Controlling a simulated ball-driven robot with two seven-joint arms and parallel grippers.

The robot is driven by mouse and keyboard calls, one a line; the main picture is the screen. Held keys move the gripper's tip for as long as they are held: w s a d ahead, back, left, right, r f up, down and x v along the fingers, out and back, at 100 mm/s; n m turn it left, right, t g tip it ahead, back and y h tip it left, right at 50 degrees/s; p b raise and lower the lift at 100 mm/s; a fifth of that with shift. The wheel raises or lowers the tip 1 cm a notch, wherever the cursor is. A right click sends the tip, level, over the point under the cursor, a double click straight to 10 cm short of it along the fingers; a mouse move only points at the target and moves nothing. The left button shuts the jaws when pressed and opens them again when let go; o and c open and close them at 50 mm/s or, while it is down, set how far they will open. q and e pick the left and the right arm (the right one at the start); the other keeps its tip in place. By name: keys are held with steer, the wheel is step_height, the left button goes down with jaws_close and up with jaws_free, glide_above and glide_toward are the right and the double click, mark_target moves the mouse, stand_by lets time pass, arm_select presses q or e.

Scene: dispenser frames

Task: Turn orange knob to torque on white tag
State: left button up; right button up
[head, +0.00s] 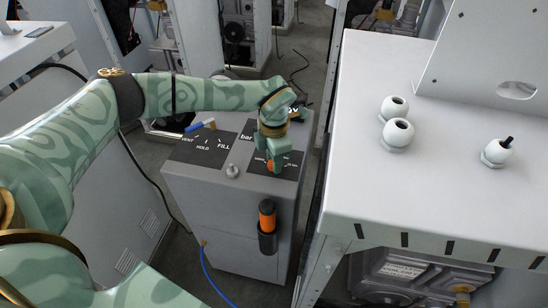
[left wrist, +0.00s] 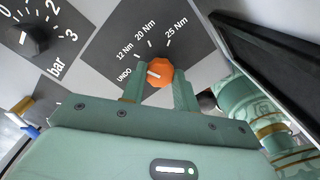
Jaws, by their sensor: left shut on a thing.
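The orange knob (left wrist: 160,71) sits on a dark dial plate (left wrist: 148,34) marked UNDO, 12 Nm, 20 Nm and 25 Nm. Its white mark lies on its left side, toward UNDO. My left gripper (left wrist: 158,90) is shut on the knob, one finger on each side. In the head view, my left gripper (head: 273,163) comes down on the grey cabinet top and mostly covers the knob (head: 270,164). I cannot make out a white tag in either view. My right gripper is in neither view.
A bar dial (left wrist: 36,40) is beside the knob plate. The cabinet (head: 225,205) also has a VENT, HOLD, FILL plate (head: 201,150), and an orange-handled tool (head: 267,215) in a holder on its front. A white table (head: 440,190) with several white round pieces stands at the right.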

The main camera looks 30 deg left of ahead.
arm_select(q)
steer(key=shift+w, duration=0.1)
steer(key=o, duration=1)
steer(key=shift+r, duration=0.15)
step_height(320, 180, up, 16)
steer(key=p, duration=0.3)
